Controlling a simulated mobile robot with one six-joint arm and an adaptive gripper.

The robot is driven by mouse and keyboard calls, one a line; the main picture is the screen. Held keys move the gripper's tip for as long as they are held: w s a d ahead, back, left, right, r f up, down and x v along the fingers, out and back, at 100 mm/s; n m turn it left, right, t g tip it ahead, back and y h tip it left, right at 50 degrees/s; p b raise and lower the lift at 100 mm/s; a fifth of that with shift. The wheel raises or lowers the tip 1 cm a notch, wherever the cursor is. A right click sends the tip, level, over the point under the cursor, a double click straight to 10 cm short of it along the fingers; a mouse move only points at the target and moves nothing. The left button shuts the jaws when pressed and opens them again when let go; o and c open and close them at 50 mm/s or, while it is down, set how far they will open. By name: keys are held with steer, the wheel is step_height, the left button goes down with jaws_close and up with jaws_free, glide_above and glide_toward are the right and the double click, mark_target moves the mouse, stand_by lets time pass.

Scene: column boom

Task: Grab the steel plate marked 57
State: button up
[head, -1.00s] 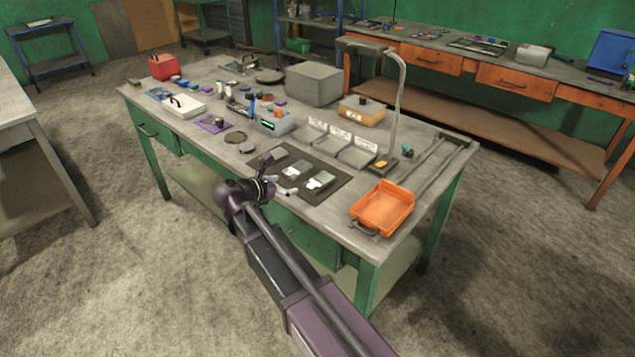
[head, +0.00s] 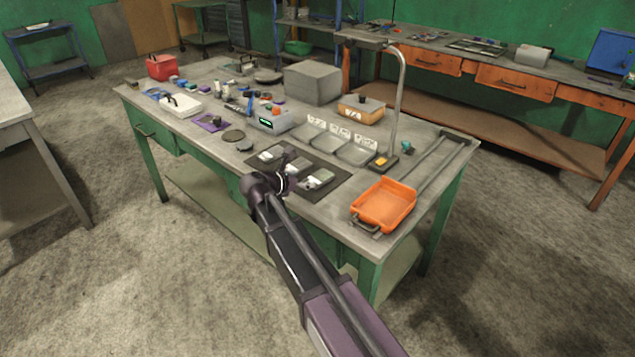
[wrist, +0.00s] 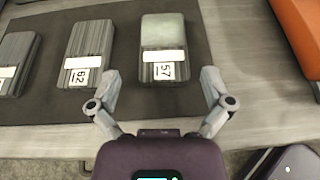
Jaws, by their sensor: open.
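The steel plate marked 57 (wrist: 163,48) lies on a dark mat (wrist: 118,20) in the wrist view, with a white label reading 57 on its near end. In the head view it seems to be the rightmost plate (head: 318,178) on the mat. My gripper (wrist: 163,84) is open and empty. Its two fingers point toward the near end of plate 57, one to each side, apart from it. A plate marked 62 (wrist: 90,45) lies to its left, and another plate (wrist: 18,62) lies farther left, its number not readable.
An orange tray (head: 384,204) stands right of the mat near the table corner. Grey trays (head: 330,145) with white cards stand behind the mat. A lamp post (head: 396,100) rises at their right. Bare tabletop (wrist: 150,144) lies in front of the mat.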

mark_target(318, 178)
steer(key=shift+f, duration=0.1)
steer(key=b+x, duration=0.1)
steer(key=x, duration=0.1)
steer(key=b+x, duration=0.1)
steer(key=x, duration=0.1)
steer(key=shift+d+f, duration=0.1)
steer(key=shift+f, duration=0.2)
steer(key=shift+w+d, duration=0.25)
steer(key=shift+d, duration=0.1)
steer(key=c, duration=1.1)
